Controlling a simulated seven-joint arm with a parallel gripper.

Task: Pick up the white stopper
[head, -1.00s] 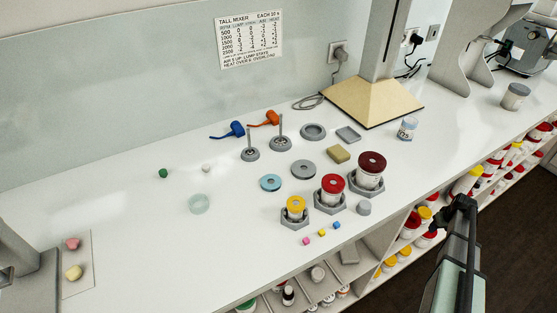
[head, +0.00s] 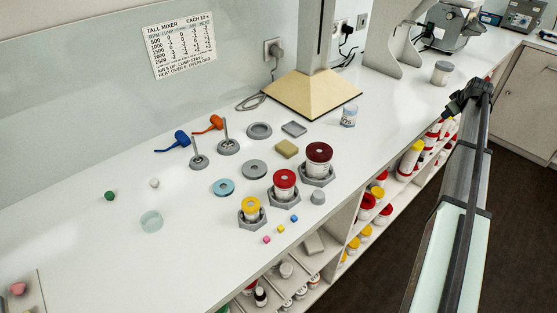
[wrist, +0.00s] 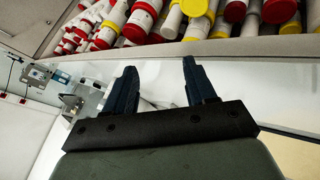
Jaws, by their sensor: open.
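The white stopper (head: 154,183) is a small pale knob standing on the white bench, at the left in the head view. It stands between a green stopper (head: 109,195) and a clear round dish (head: 151,221). My gripper (head: 470,96) is far to the right of it, beyond the bench's front edge near the shelves. In the wrist view the two dark fingers of my gripper (wrist: 159,66) are spread apart with nothing held between them. The white stopper does not show in the wrist view.
Jars in grey hexagonal holders, such as the yellow-topped jar (head: 250,208), stand right of the stopper. Blue (head: 174,141) and orange (head: 210,124) tools lie behind. A mixer base (head: 315,95) stands farther back. The bench left of the jars is mostly clear.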

